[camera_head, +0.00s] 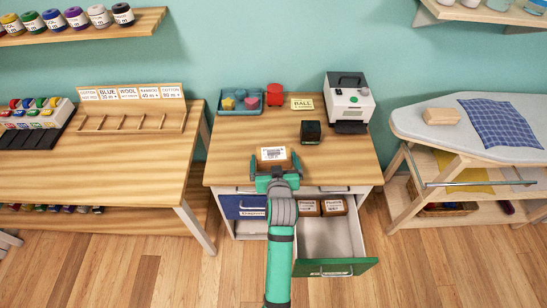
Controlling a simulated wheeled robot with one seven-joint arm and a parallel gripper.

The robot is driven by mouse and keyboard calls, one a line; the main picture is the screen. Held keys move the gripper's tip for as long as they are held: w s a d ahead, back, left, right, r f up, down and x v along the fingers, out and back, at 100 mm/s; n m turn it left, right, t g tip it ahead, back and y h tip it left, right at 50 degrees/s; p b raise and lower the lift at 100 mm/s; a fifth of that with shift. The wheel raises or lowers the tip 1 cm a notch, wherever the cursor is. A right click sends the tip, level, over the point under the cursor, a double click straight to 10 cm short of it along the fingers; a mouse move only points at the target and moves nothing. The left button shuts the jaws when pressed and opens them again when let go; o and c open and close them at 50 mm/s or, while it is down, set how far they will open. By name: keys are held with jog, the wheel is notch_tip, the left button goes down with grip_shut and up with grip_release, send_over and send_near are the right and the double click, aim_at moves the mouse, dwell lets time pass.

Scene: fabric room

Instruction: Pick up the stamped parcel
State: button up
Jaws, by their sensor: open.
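A small brown parcel (265,164) with a white printed label lies on the front part of the wooden desk (235,140). The marks on its label are too small to tell whether one is a stamp. My gripper (274,163) is open at the parcel, with one green finger on its left and one on its right. The wrist hides the parcel's near side, and I cannot tell whether the fingers touch it. Two more labelled brown parcels, a left one (307,208) and a right one (333,206), lie in the open drawer (344,237) below.
A dark block (311,132) stands right of the parcel, before a white printer (349,103). A blue tray (241,111), a red item (275,95) and a "BALE" card (302,104) are at the back. The green-fronted drawer juts out at front right. A blue drawer (244,206) is at left.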

aim_at(274, 158)
jog(key=shift+x, duration=1.5)
jog(key=c, duration=0.8)
jog(key=shift+r, duration=0.2)
